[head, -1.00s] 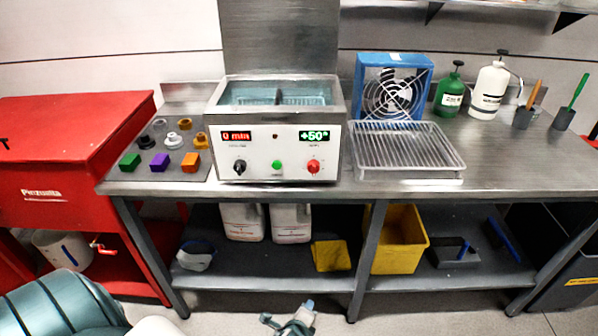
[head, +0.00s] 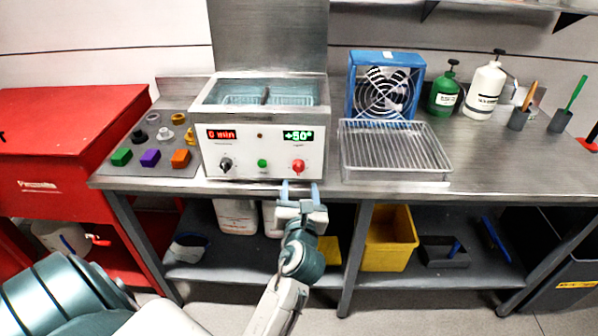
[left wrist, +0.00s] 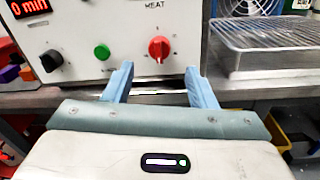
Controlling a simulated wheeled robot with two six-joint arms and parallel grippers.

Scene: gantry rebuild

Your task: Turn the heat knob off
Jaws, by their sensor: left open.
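The heat knob is the red knob (head: 298,166) at the right of the white front panel of the ultrasonic-style bath (head: 262,150). My left gripper (head: 300,188) is open and empty, just below and in front of the red knob. In the left wrist view its two blue fingers (left wrist: 160,78) stand apart below the knob, not around it. My right gripper is not in view.
A black knob (head: 225,165) and a green button (head: 262,163) share the panel, left of the red knob. A wire rack (head: 395,148) stands right of the bath. The bench's front edge (head: 400,186) lies by my left gripper. Coloured blocks lie at left.

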